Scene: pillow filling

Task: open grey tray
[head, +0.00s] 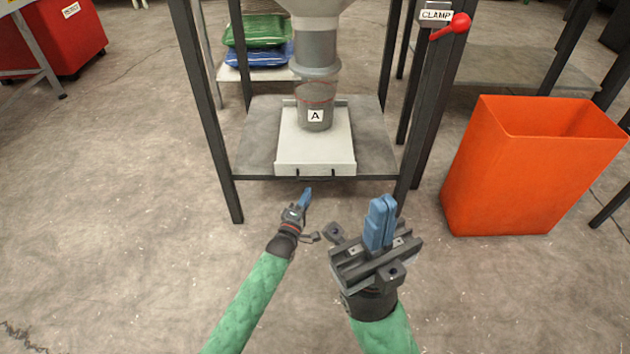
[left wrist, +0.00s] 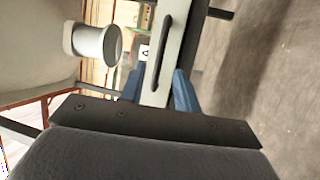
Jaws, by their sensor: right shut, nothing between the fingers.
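The light grey tray (head: 290,155) lies on the shelf under the hopper, with a dark bar handle (head: 318,178) along its front edge. A grey cup marked A (head: 315,107) stands on it under the spout. My left gripper (head: 306,196) is just in front of the tray's front edge, near the handle. In the left wrist view its blue fingers (left wrist: 158,88) are apart, with the tray front (left wrist: 162,75) and handle (left wrist: 165,40) showing between and beyond them. It does not appear to grip the handle. My right gripper (head: 382,220) is shut and empty, further right and nearer to me.
Black frame posts (head: 208,110) stand on both sides of the shelf. A red lever (head: 452,27) beside a CLAMP label is on the right post. An orange bin (head: 510,180) stands right. Green and blue bags (head: 258,55) lie behind. The floor before the shelf is clear.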

